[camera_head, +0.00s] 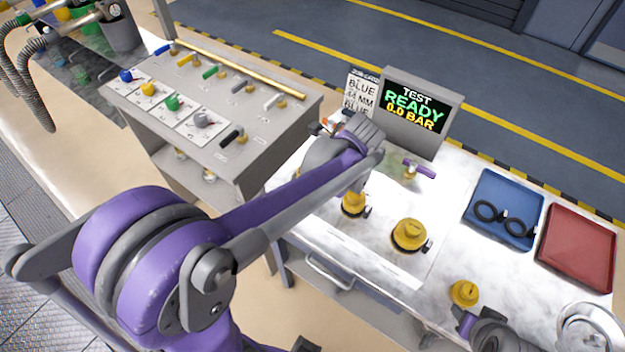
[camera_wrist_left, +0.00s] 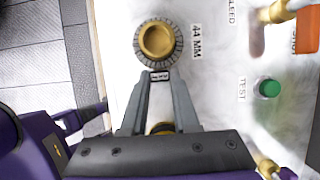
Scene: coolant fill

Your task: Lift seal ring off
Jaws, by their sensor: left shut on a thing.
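In the left wrist view a brass port (camera_wrist_left: 157,39) stands beside the "44 MM" label. A dark ribbed ring (camera_wrist_left: 138,51) lies around it. The ring's small dark tab (camera_wrist_left: 160,77) is between the fingertips of my left gripper (camera_wrist_left: 160,84), which is shut on it. I cannot tell whether the ring is raised off the panel. In the head view my left forearm and wrist (camera_head: 345,150) cover much of the panel's left part, and the fingers are mostly hidden. A small part of my right arm (camera_head: 490,333) shows at the bottom; its fingers do not.
Yellow-brass fittings (camera_head: 408,233) stand right of my wrist. A purple-handled valve (camera_head: 418,169) is behind them. The display (camera_head: 415,107) reads "TEST READY 0.0 BAR". A blue tray (camera_head: 505,185) holds two black rings. A red tray (camera_head: 577,250) beside it is empty.

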